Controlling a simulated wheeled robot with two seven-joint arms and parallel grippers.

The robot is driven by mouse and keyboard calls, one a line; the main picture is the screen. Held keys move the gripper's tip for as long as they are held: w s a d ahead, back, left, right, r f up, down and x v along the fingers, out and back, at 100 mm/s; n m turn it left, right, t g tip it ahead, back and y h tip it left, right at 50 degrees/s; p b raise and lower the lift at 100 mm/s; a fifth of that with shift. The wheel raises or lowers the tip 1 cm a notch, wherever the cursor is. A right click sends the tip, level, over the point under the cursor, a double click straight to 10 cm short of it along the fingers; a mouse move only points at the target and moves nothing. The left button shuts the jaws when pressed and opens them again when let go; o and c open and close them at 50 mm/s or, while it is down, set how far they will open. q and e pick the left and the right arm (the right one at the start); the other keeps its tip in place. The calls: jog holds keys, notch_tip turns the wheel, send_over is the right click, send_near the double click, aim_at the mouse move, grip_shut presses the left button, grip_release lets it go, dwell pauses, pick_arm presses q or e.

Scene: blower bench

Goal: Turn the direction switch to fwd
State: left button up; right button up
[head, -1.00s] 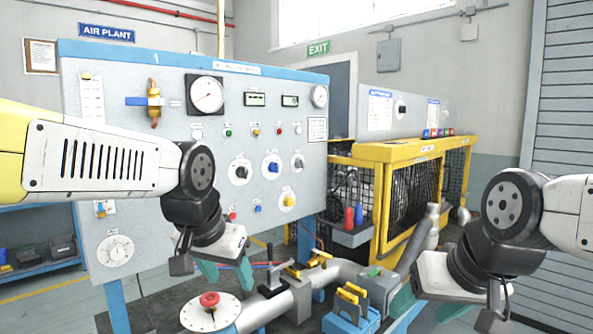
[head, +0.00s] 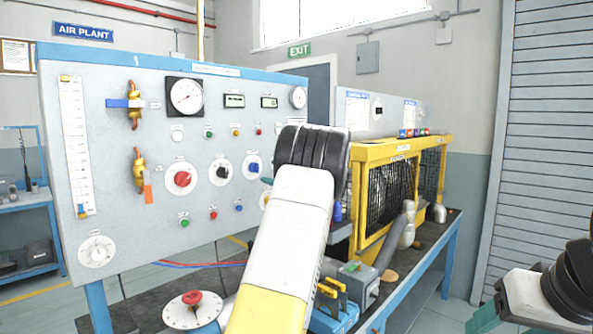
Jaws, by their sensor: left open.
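The grey control panel (head: 110,160) carries several round dials with coloured knobs: a red knob (head: 182,179), a black knob (head: 222,171) and a blue knob (head: 254,166) in a row. A further dial (head: 264,200) below is partly covered by my arm. The labels are too small to read, so I cannot tell which is the direction switch. My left gripper (head: 267,182) is open in front of the panel, right of the blue knob. It is mostly hidden behind my own wrist; only a bit of teal finger shows. My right gripper (head: 483,320) is at the lower right edge, partly cut off, away from the panel.
Gauges (head: 185,96) and small lamps sit higher on the panel. A yellow cage (head: 400,150) and a blue box with yellow clips (head: 335,315) are to the right. Floor right of the bench is clear.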

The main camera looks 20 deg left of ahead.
aim_at(258, 168)
pick_arm(q)
jog(key=x, duration=0.7)
jog(key=shift+w+a+r, duration=0.1)
jog(key=shift+w+a, duration=0.1)
jog(key=shift+w, duration=0.15)
grip_shut()
